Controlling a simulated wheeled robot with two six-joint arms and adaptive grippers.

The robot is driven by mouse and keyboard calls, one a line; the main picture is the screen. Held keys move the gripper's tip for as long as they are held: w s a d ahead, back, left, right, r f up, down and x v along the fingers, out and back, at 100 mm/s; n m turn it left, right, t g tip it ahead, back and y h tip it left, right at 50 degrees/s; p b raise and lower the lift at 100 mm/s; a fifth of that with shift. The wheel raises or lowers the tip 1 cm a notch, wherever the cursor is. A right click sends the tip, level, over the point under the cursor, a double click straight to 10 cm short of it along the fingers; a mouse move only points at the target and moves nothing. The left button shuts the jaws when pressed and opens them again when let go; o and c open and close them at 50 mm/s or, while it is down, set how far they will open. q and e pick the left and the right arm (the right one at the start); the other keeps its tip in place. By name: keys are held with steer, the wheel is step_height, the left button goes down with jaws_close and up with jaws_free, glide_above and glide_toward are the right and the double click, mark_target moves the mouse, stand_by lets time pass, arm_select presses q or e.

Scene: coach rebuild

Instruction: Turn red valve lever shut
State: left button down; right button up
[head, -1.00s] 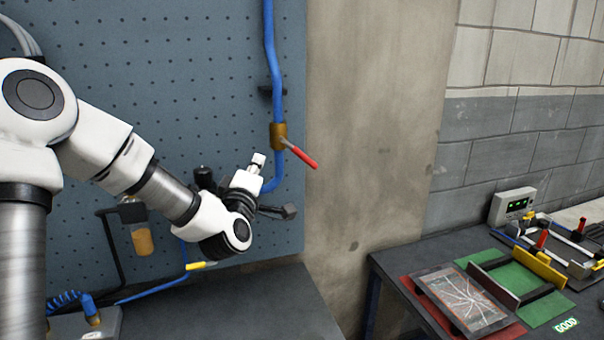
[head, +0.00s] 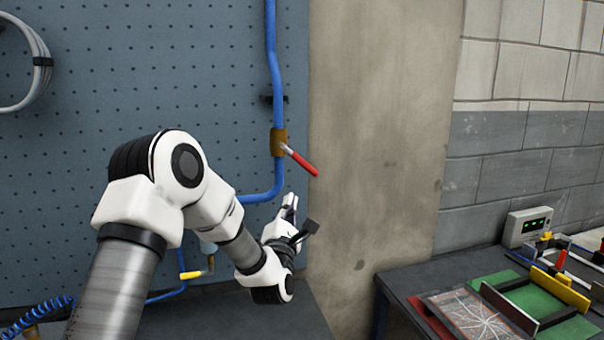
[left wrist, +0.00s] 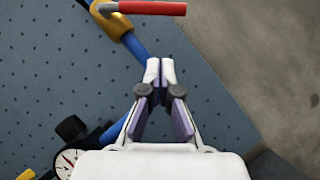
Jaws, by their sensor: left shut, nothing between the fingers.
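The red valve lever (head: 303,163) sticks out to the right and slightly down from a brass valve (head: 279,142) on the blue pipe (head: 271,70). My left gripper (head: 290,200) is below the lever, pointing up, apart from it. In the left wrist view the red lever (left wrist: 150,7) lies level across the top edge, beyond the fingertips, with the brass valve (left wrist: 108,18) to its left. The left gripper (left wrist: 160,62) is shut there, with nothing between its fingertips. My right gripper is not in view.
The blue pegboard (head: 150,80) stands behind the pipe, with a bare wall to its right. A pressure gauge (left wrist: 67,162) shows at lower left in the left wrist view. A dark bench with a cracked-screen tablet (head: 470,315) and a green mat (head: 540,300) stands at right.

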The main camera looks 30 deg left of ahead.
mark_target(299, 160)
arm_select(q)
steer(key=w+r+p, duration=0.3)
steer(key=w+r, duration=0.1)
steer(key=w, duration=0.2)
steer(key=shift+p, duration=0.4)
steer(key=shift+a, duration=0.15)
